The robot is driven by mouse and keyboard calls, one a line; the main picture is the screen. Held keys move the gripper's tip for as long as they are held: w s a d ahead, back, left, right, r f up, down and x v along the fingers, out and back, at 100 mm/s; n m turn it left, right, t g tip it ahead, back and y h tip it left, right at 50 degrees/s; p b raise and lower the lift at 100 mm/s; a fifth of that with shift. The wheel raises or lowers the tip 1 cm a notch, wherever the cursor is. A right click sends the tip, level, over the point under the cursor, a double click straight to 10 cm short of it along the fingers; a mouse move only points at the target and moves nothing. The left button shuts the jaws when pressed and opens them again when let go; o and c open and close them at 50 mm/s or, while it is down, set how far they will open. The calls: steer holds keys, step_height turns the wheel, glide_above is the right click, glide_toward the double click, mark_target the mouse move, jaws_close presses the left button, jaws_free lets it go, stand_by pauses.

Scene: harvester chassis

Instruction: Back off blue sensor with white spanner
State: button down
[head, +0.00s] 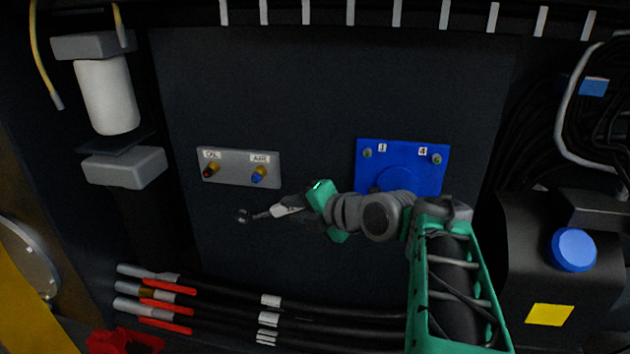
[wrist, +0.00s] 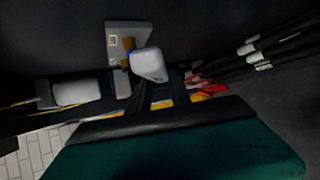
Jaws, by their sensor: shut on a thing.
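The blue sensor (head: 258,175) sits in a brass fitting on the right of a small grey plate (head: 232,180), under a label that seems to read AIR. In the wrist view the plate (wrist: 114,62) shows upright, and the sensor is mostly hidden. My gripper (head: 306,210) is below and right of the plate, shut on the white spanner (head: 285,210). The spanner's grey jaw end (head: 244,215) points left, below the blue sensor and apart from it. A pale block in the wrist view (wrist: 148,63) looks like the spanner's white part; its jaw end is hidden there.
A dark sensor with a red ring (head: 209,171) sits left of the blue one on the same plate. A blue panel (head: 430,180) is behind my arm. Cables with red sleeves (head: 165,308) run below. A white filter (head: 107,96) hangs at left.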

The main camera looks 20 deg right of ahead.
steer(key=s+d+r+t+y, duration=0.1)
steer(key=s+d+r, duration=0.1)
steer(key=r, duration=0.4)
steer(key=shift+s+y, duration=0.4)
steer(key=shift+s, duration=0.45)
steer(key=shift+s+f+b, duration=0.1)
steer(key=shift+f+b, duration=0.05)
steer(key=shift+b, duration=0.55)
steer(key=shift+w+d+r, duration=0.15)
steer(key=shift+w+d, duration=0.6)
steer(key=shift+w, duration=0.25)
steer(key=shift+w+d+r, duration=0.15)
steer(key=shift+w+d, duration=0.55)
steer(key=shift+w, duration=0.25)
steer(key=shift+w+d, duration=0.15)
steer(key=shift+w, duration=0.05)
steer(key=shift+w+d+b, duration=0.3)
steer(key=shift+w+d, duration=0.3)
steer(key=shift+w, duration=0.2)
steer(key=shift+w+a+r+n+g+h+p, duration=0.15)
steer(key=shift+a+r+g+h+p, duration=0.1)
steer(key=shift+r, duration=0.25)
steer(key=shift+w+a+r+n+g+h+p, duration=0.15)
steer(key=shift+r+g+h+p, duration=0.1)
steer(key=shift+r, duration=0.25)
steer(key=shift+w+a+r+n+g+h+p, duration=0.1)
steer(key=shift+a+r+g+h+p, duration=0.15)
steer(key=shift+r, duration=0.25)
